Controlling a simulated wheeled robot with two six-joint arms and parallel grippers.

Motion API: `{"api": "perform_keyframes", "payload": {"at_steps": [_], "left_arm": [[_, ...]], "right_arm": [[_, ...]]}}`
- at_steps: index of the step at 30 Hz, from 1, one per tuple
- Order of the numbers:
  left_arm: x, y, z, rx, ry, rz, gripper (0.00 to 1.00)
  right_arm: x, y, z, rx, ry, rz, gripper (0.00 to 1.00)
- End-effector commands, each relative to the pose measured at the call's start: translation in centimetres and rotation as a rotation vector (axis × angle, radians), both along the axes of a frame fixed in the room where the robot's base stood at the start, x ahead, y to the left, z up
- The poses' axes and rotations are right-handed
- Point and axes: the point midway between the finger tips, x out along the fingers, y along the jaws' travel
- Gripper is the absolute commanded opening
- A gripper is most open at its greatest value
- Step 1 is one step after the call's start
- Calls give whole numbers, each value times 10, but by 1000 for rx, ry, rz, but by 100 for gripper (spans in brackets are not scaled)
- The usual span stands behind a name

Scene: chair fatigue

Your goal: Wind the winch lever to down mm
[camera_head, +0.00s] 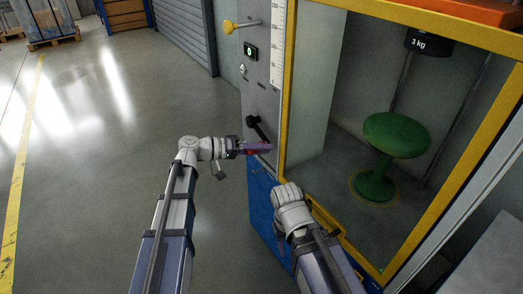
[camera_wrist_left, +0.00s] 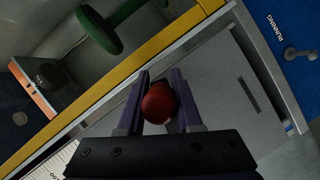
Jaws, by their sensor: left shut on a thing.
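The winch lever is a dark crank arm (camera_head: 258,129) on the grey side panel of the test machine. Its red ball knob (camera_wrist_left: 158,103) sits between the purple fingers of my left gripper (camera_head: 259,147) in the wrist view. My left gripper is shut on this knob, and the fingers largely hide it in the head view. A white scale strip (camera_head: 277,40) with numbers runs up the panel above the lever. My right arm reaches in beside the machine's lower front; its wrist shows, but its fingers are not visible.
A green stool (camera_head: 395,135) stands inside the yellow-framed case (camera_head: 287,90), below a dark 3 kg weight (camera_head: 420,42). A small display (camera_head: 251,52) and a yellow-knobbed handle (camera_head: 229,27) are higher on the panel. Open floor lies to the left.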

Motion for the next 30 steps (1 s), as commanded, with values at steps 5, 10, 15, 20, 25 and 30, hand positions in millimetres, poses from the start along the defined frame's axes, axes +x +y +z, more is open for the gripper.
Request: {"api": "perform_keyframes", "payload": {"at_steps": [5, 10, 15, 20, 25, 30], "left_arm": [[-1, -1, 17, -82, 108, 4, 0], [-2, -2, 30, -156, 210, 3, 0], [-2, -2, 41, -219, 295, 4, 0], [-1, -1, 49, -261, 354, 4, 0], [-1, -1, 53, -287, 391, 4, 0], [0, -1, 55, -298, 405, 4, 0]], "right_arm": [[0, 0, 6, 1, 0, 0, 50], [0, 0, 10, 2, 1, -1, 50], [0, 0, 12, 2, 1, -1, 50], [0, 0, 14, 3, 1, -1, 50], [0, 1, 15, 3, 1, -1, 50], [0, 1, 15, 3, 1, -1, 50]]}}
